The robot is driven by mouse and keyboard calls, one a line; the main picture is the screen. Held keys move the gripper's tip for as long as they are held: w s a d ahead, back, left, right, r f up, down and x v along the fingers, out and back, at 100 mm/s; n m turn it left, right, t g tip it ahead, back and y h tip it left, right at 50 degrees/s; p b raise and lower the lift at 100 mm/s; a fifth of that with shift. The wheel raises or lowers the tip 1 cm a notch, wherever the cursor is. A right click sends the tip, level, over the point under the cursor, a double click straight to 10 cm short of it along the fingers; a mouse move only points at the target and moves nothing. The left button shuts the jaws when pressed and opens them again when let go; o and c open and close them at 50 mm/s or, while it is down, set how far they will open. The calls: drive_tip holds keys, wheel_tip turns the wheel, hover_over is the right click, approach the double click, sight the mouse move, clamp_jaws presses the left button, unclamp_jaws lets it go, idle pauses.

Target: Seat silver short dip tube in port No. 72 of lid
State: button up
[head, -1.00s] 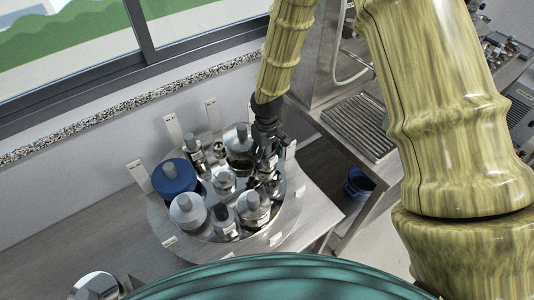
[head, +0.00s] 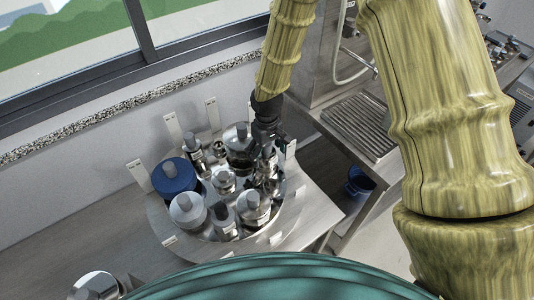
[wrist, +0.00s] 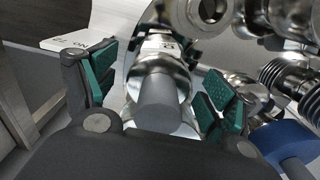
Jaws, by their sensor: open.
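The round metal lid (head: 165,222) lies on the bench with several fittings standing in its ports. My gripper (head: 270,143) is over the lid's right back part. In the wrist view my gripper (wrist: 160,90) is open, its teal pads on either side of a silver fitting with a grey cylindrical top (wrist: 165,103). A gap shows beside the left pad; contact at the right pad is unclear. I cannot tell for sure that this fitting is the short dip tube. Its lower end and port are hidden. A white number plate (wrist: 80,38) stands at left, its number not clearly readable.
Close around are a blue-capped fitting (head: 174,176), a dark-bodied jar with a grey knob (head: 239,146) and several silver fittings. In the wrist view, ribbed metal parts (wrist: 285,80) crowd the right side. The bench (head: 75,240) left of the lid is mostly clear.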

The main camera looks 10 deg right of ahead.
wheel_tip(320, 180, up, 11)
drive_tip(key=shift+r, duration=0.15)
idle(0.4)
